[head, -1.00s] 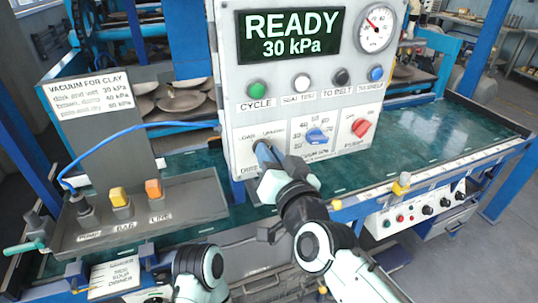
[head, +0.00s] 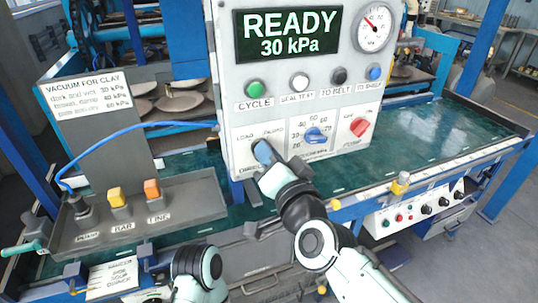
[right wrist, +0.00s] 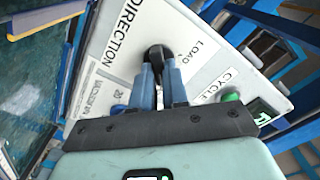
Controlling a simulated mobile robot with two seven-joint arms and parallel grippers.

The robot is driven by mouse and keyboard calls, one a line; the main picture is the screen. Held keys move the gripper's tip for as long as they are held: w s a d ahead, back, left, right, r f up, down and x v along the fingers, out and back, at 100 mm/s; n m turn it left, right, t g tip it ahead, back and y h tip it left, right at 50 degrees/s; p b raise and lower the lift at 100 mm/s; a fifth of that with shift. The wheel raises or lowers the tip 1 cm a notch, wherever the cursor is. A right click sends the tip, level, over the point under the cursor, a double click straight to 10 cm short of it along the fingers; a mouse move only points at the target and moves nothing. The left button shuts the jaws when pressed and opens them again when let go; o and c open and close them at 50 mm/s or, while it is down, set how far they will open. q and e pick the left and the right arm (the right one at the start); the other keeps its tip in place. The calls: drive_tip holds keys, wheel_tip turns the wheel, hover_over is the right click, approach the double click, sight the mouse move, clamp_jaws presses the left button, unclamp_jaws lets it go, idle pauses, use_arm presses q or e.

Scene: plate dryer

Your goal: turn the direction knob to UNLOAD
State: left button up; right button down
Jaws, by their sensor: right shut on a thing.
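The direction knob (right wrist: 158,55) is black and sits on the white control panel (head: 228,60), between LOAD and UNLOAD labels. In the head view my right gripper (head: 262,151) covers the knob at the panel's lower left. In the right wrist view my right gripper (right wrist: 158,76) is shut on the knob, with one blue finger on each side. DIRECTION and LOAD read clearly beside it there. The UNLOAD label is not readable in that view. I cannot tell where the knob's pointer stands. My left gripper is not in view.
Right of the direction knob are a blue knob (head: 316,135) and a red knob (head: 361,126). The green CYCLE button (head: 255,89) and other buttons sit above, under the READY 30 kPa display (head: 288,35).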

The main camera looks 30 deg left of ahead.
drive_tip(key=c, duration=1.1)
unclamp_jaws()
drive_tip(key=shift+c, duration=0.2)
drive_tip(key=shift+s+d, duration=0.1)
drive_tip(key=v, duration=1.3)
